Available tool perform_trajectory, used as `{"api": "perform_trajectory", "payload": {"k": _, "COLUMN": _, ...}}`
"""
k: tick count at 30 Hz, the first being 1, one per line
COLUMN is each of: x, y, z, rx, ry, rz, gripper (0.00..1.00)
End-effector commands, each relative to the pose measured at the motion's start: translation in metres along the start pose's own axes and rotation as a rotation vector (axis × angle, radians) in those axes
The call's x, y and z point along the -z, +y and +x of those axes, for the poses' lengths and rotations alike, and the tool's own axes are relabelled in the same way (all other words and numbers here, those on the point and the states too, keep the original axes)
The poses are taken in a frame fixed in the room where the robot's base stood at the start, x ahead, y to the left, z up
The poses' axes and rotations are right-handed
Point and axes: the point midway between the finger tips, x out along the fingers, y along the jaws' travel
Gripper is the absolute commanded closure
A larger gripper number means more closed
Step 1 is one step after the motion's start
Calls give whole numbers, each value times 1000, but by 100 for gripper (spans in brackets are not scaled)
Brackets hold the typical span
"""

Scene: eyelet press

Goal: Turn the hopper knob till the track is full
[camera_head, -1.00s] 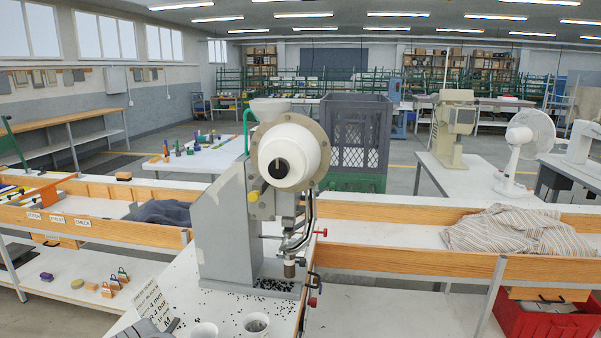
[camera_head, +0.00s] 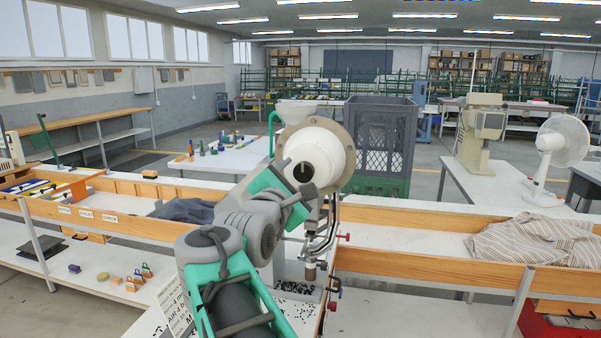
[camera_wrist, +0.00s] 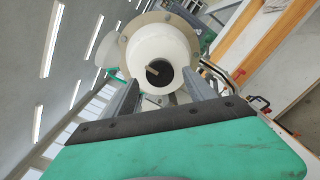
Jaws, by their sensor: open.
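In the head view my arm covers the drum's lower left and most of the press body. The curved metal track (camera_head: 327,232) runs down below the drum at its right; its fill is too small to tell.
Black eyelets (camera_head: 297,288) lie scattered at the press foot. A red-tipped lever (camera_head: 343,237) sticks out right of the track. A grey crate (camera_head: 381,140) stands behind the press. A striped cloth (camera_head: 530,240) lies on the wooden-edged bench at right.

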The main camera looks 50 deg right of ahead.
Motion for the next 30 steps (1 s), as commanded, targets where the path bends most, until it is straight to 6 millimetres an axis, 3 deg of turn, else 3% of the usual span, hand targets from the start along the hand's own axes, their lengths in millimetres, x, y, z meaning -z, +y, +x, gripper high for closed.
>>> {"api": "perform_trajectory", "payload": {"k": 4, "x": -1, "y": 0, "z": 20, "rx": 2, "ry": -1, "rz": 1, "gripper": 37}}
{"api": "perform_trajectory", "payload": {"k": 13, "x": 1, "y": 1, "z": 24, "rx": -2, "ry": 2, "rz": 3, "gripper": 38}}
{"api": "perform_trajectory", "payload": {"k": 30, "x": 1, "y": 1, "z": 24, "rx": -2, "ry": 2, "rz": 3, "gripper": 84}}
